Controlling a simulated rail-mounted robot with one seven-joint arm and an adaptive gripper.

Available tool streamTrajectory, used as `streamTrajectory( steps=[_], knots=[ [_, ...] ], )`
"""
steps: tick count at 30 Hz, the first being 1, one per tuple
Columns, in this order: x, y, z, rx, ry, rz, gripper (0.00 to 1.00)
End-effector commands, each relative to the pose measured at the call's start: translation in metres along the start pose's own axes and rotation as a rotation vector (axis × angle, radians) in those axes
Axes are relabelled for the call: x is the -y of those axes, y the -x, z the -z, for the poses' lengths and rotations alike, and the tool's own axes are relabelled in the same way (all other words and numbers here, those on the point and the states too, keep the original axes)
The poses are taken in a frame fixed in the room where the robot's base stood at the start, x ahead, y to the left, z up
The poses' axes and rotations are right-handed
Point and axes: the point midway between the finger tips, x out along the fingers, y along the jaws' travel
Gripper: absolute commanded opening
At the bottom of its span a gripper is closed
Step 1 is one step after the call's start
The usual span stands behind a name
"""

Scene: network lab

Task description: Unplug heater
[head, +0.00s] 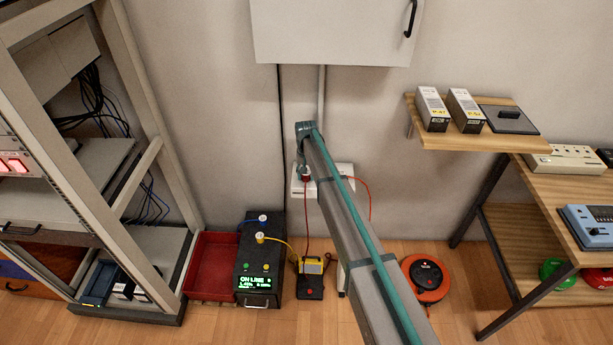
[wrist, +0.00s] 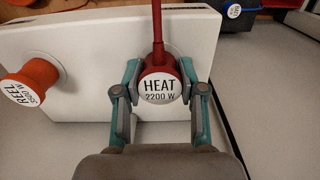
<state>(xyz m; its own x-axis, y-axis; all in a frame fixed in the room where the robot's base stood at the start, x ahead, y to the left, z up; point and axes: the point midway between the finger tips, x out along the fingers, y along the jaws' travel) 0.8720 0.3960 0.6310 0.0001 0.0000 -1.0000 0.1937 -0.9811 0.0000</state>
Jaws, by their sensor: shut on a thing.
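The red heater plug (wrist: 161,84), labelled HEAT 2200 W, is between the fingers of my gripper (wrist: 160,72), which is shut on it. In the head view the plug (head: 306,178) is at the white socket strip (head: 302,190) low on the wall, with my gripper (head: 304,170) at it. The strip (wrist: 90,47) lies behind the plug in the wrist view; how deep the plug sits in it is hidden. A red cord (wrist: 157,22) leads from the plug and runs down toward a small black and yellow unit (head: 312,270) on the floor.
An orange plug labelled REEL (wrist: 28,85) is in the same strip. An orange cable reel (head: 427,278) lies on the floor at right. A black power unit (head: 258,270) reading ON LINE and a red bin (head: 210,265) stand at left. My arm hides part of the strip.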

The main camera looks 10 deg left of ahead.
Motion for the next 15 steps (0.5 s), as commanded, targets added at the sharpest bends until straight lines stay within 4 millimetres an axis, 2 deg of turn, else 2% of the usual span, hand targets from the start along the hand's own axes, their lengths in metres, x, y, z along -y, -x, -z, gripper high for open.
streamTrajectory(
  steps=[15],
  knots=[
    [0.0,0.0087,0.0,0.0,0.0,0.0,0.0]
  ],
)
